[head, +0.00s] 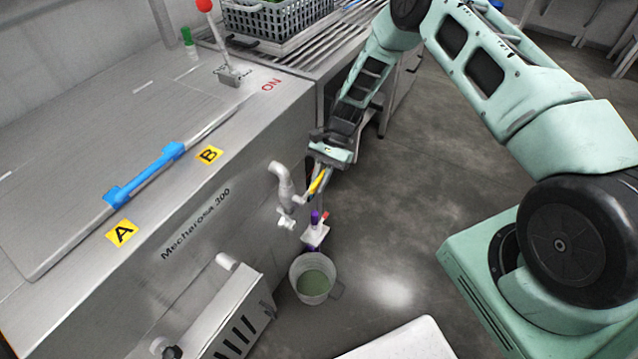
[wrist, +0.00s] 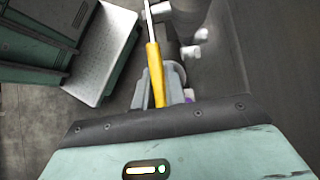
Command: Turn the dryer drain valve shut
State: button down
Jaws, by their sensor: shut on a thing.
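The drain valve's yellow lever (head: 318,183) shows beside the pale drain pipe (head: 282,180) on the side of the steel machine. The fingers hide the lever's lower end. I cannot tell the valve's exact angle, and no flow shows at the spout.
A bucket (head: 314,284) of greenish liquid stands on the floor below the pipe. A small white piece (head: 315,235) with purple and red parts is just above it. A grey box (head: 225,310) juts out at the left. The floor to the right is partly clear.

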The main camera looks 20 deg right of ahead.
jog(key=shift+f, duration=0.15)
dwell(0.3)
jog(key=c, duration=1.4)
grip_release()
jog(key=shift+c, duration=0.2)
jog(key=b+v, duration=0.1)
jog(key=v, duration=1.6)
jog(key=shift+w+d, duration=0.15)
jog(key=shift+d, duration=0.1)
